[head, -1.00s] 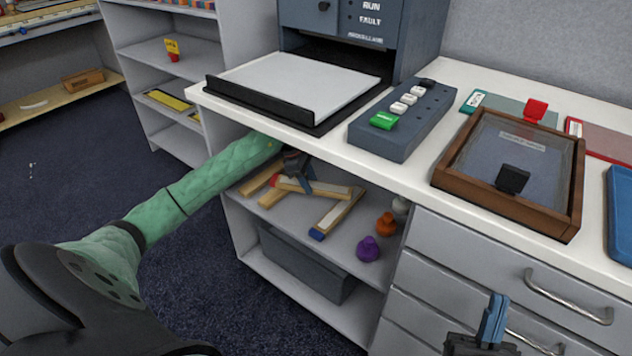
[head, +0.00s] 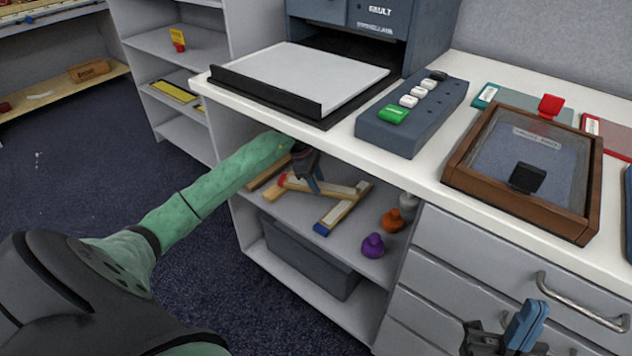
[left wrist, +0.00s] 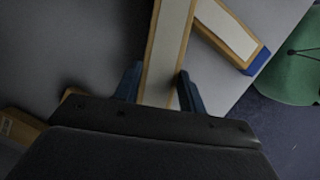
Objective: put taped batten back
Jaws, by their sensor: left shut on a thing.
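Several pale-faced wooden battens lie on the upper shelf under the counter. One has a red end (head: 282,180); another has a blue end (head: 322,229) and lies aslant beside it. My left gripper (head: 315,186) reaches in under the counter edge and is shut on the red-ended batten, which lies low over the shelf. In the left wrist view, the held batten (left wrist: 165,50) runs between the blue fingers, its red end out of sight. The blue-ended batten (left wrist: 228,35) shows to its right. My right gripper (head: 512,330) hangs before the drawers; its finger gap is unclear.
Purple (head: 373,245) and orange (head: 392,220) knobbed objects stand right of the battens. A dark grey bin (head: 310,258) sits on the lower shelf. The counter (head: 345,148) overhangs my left gripper. A wood-framed case (head: 515,212) rests on top.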

